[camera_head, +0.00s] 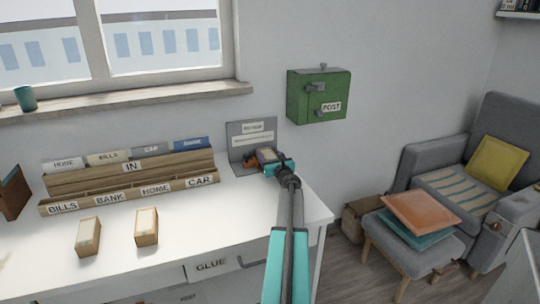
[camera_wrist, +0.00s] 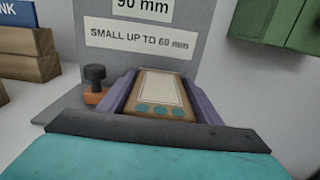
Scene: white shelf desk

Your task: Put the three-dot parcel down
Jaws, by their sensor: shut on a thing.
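The three-dot parcel (camera_wrist: 158,90) is a small tan box with a pale label and three teal dots along its near edge. My gripper (camera_wrist: 160,82) is shut on it, with a purple finger along each side. In the head view, my gripper (camera_head: 268,159) holds the parcel (camera_head: 267,154) at the back right of the white desk, in front of a grey size board (camera_head: 240,132). The board also shows in the wrist view (camera_wrist: 200,65), with "SMALL UP TO 60 mm" on it. The parcel's underside is hidden, so I cannot tell whether it touches anything.
An orange item with a black knob (camera_wrist: 95,85) is close left of the parcel. Two parcels, one left (camera_head: 89,236) and one right (camera_head: 146,227), stand on the desk before a labelled wooden sorter (camera_head: 130,192). A green POST box (camera_head: 318,97) hangs on the wall. The desk's front right is clear.

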